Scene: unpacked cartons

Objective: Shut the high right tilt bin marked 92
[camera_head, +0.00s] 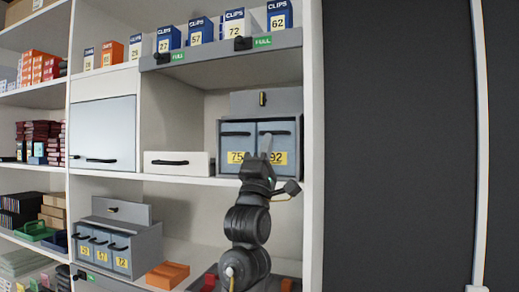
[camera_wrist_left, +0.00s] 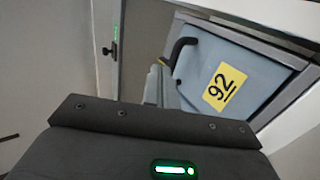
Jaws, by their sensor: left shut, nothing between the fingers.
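The tilt bin marked 92 (camera_head: 283,141) is the right one of two blue-grey bins in a grey case on the upper right shelf. Its front has a dark handle and a yellow label. In the left wrist view the bin front (camera_wrist_left: 240,65) fills the upper right, with its handle at its left. It looks nearly flush with its frame; a small tilt cannot be ruled out. My left gripper (camera_head: 266,146) is shut and empty, pointing up in front of the bin and hiding part of its left side. Whether it touches is unclear. My right gripper is not in view.
The bin marked 75 (camera_head: 236,141) sits directly left. A white drawer (camera_head: 180,163) is further left. Clips boxes (camera_head: 238,32) stand on the shelf above. A dark panel (camera_head: 400,140) is at right.

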